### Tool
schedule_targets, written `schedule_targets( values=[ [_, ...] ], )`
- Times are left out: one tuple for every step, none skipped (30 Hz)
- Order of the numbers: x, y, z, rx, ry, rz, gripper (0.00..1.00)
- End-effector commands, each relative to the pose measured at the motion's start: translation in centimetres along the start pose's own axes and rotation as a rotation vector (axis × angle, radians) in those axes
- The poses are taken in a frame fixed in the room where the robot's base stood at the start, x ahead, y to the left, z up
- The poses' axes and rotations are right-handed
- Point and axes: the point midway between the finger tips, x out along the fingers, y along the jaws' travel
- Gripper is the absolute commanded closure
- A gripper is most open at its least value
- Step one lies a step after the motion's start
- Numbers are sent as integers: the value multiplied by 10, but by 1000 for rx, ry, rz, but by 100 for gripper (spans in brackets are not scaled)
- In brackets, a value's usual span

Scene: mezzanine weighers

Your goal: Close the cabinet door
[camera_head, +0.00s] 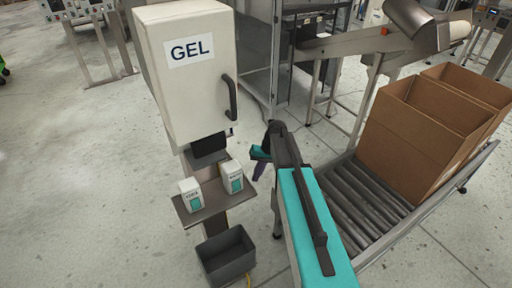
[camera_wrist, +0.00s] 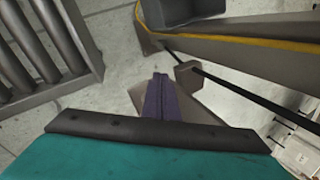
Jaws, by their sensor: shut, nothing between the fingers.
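The white cabinet (camera_head: 185,70) stands on a post at upper centre-left in the head view. Its door (camera_head: 195,85) carries a "GEL" label and a dark handle (camera_head: 230,97) on the right side. The door looks flush with the cabinet, with no clear gap showing; I cannot tell if it is fully shut. My gripper (camera_head: 258,170) is below and to the right of the cabinet, apart from the handle and partly hidden by my arm. In the wrist view its purple fingers (camera_wrist: 158,95) are together and empty, pointing down towards the floor area.
A shelf (camera_head: 213,201) below the cabinet holds two small white-and-teal packs (camera_head: 190,195). A dark bin (camera_head: 227,257) sits beneath it. A roller conveyor (camera_head: 350,200) with open cardboard boxes (camera_head: 415,140) is on the right.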

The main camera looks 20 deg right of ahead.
Motion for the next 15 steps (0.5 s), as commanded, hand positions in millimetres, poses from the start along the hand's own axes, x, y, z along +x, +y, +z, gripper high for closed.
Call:
schedule_targets(
  values=[
    [21,4,18,8,-20,10,100],
    [31,7,27,12,-30,17,100],
    [44,10,38,18,-43,25,100],
    [54,12,46,22,-53,31,100],
    [63,14,54,27,-62,38,100],
    [75,18,66,32,-75,48,100],
    [84,20,74,35,-85,55,100],
    [93,21,84,38,-95,62,100],
    [104,24,96,41,-109,71,100],
    [112,26,105,43,-119,79,100],
    [120,27,114,44,-129,87,100],
    [130,29,126,46,-142,97,100],
    [138,31,135,47,-152,104,100],
    [145,32,145,48,-163,113,100],
    [154,34,157,47,-177,124,100]
  ],
)
